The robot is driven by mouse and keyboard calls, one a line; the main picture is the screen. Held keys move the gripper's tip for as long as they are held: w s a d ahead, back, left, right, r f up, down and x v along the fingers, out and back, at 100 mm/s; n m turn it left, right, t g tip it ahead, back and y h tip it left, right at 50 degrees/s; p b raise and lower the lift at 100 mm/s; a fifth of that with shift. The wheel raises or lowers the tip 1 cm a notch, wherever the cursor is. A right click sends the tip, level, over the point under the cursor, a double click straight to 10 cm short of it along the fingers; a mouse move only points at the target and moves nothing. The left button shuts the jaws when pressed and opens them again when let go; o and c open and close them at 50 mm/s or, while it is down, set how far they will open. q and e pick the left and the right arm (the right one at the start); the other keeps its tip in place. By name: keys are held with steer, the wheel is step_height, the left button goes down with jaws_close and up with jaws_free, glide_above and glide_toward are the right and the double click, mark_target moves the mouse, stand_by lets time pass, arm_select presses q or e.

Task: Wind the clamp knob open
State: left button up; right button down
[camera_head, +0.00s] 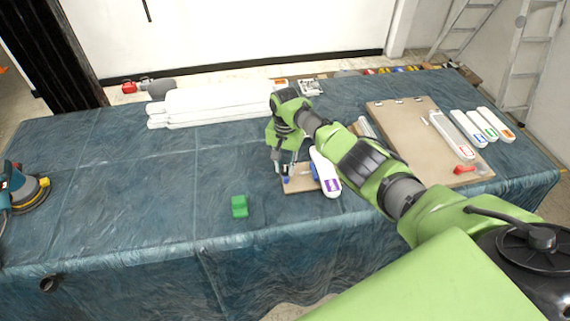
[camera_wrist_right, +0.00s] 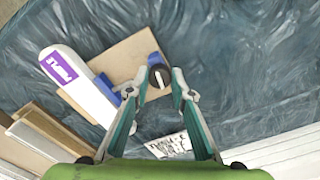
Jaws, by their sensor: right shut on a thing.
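The clamp (camera_wrist_right: 149,63) is blue and sits on a small tan board (camera_wrist_right: 118,62); in the head view part of it (camera_head: 314,171) shows beside the white piece. Its dark round knob (camera_wrist_right: 159,76) has a pale stripe across its face and sits between my right fingertips in the wrist view. My right gripper (camera_wrist_right: 157,84) is shut on the knob; in the head view the gripper (camera_head: 284,170) points down at the left end of the board (camera_head: 300,186) and hides the knob. My left gripper is not in view.
A green block (camera_head: 239,206) lies on the blue-covered table (camera_head: 150,190), front left of my gripper. Long white pieces (camera_head: 215,104) lie at the back. A larger tan board (camera_head: 405,125) is on the right, with several labelled white pieces. A sander (camera_head: 25,193) stands far left.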

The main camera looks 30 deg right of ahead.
steer(key=n, duration=0.4)
steer(key=shift+n, duration=0.3)
steer(key=n, duration=0.4)
steer(key=shift+n, duration=0.3)
steer(key=n, duration=0.4)
steer(key=shift+n, duration=0.3)
steer(key=n, duration=0.9)
steer(key=n+b, duration=0.1)
steer(key=n, duration=0.3)
steer(key=shift+f+n, duration=0.1)
steer(key=shift+n, duration=0.2)
steer(key=n+b, duration=0.1)
steer(key=n, duration=0.3)
steer(key=shift+n+b, duration=0.35)
steer(key=shift+n, duration=1.65)
